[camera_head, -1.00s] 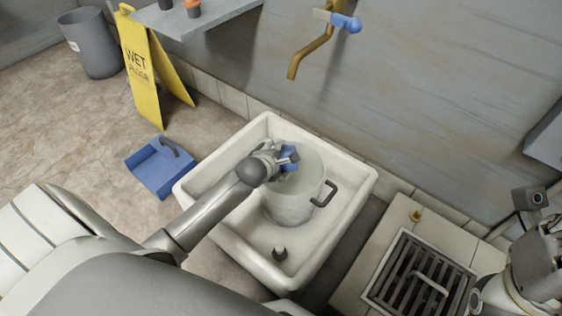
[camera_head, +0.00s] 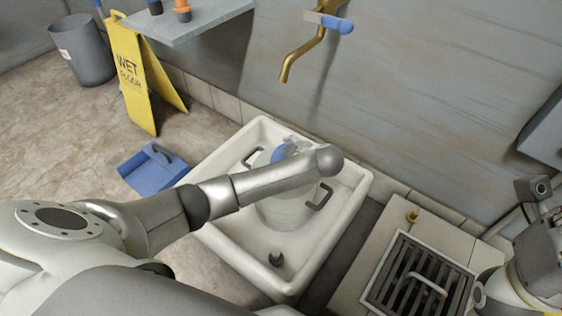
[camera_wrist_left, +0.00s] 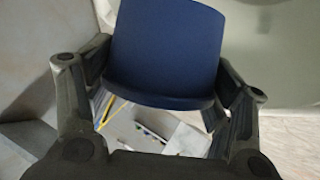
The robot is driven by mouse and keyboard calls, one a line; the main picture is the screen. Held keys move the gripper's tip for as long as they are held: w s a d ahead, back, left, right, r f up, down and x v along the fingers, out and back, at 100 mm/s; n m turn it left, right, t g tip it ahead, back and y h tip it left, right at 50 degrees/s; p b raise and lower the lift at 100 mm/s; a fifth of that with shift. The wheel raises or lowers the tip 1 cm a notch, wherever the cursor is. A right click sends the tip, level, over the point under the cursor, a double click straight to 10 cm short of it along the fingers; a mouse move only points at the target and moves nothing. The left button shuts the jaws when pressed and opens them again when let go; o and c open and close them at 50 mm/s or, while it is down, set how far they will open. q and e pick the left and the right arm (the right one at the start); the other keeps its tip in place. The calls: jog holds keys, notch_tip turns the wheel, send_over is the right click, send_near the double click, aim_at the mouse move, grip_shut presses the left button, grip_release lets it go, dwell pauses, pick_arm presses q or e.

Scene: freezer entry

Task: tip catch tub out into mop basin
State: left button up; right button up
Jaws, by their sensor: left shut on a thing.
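The mop basin (camera_head: 283,286) is a white square sink on the floor. The catch tub (camera_head: 283,213) is a pale tub with two dark side handles, inside the basin and looking roughly upright. My left arm crosses over it and hides part of it, including most of its mouth. My left gripper (camera_head: 290,147) is at the tub's far side, shut on a blue piece (camera_wrist_left: 165,50). I cannot tell whether this piece belongs to the tub. What the tub holds is hidden. My right arm is at the right edge; its fingertips cannot be made out.
A brass tap (camera_head: 303,55) with a blue lever is on the wall above the basin. A floor grate (camera_head: 416,284) lies to the right. A blue dustpan (camera_head: 150,172), a yellow wet-floor sign (camera_head: 137,80) and a grey bin (camera_head: 83,50) stand left. A shelf (camera_head: 185,26) juts out above.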

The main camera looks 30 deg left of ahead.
pick_arm(q)
jog(key=shift+w+d+r+y+p, duration=0.15)
jog(key=shift+y+p, duration=0.2)
jog(key=shift+y, duration=0.05)
jog(key=shift+d+r+m+g+y, duration=0.1)
jog(key=shift+r+m+g+y, duration=0.25)
jog(key=shift+m+g+y, duration=0.3)
jog(key=shift+r+m+g+y, duration=0.3)
jog(key=shift+m+y, duration=0.25)
jog(key=shift+y, duration=0.6)
jog(key=shift+w+r+m+y+b, duration=0.1)
jog(key=shift+r+m+y+b, duration=0.25)
jog(key=shift+y+b, duration=0.2)
jog(key=shift+d, duration=0.1)
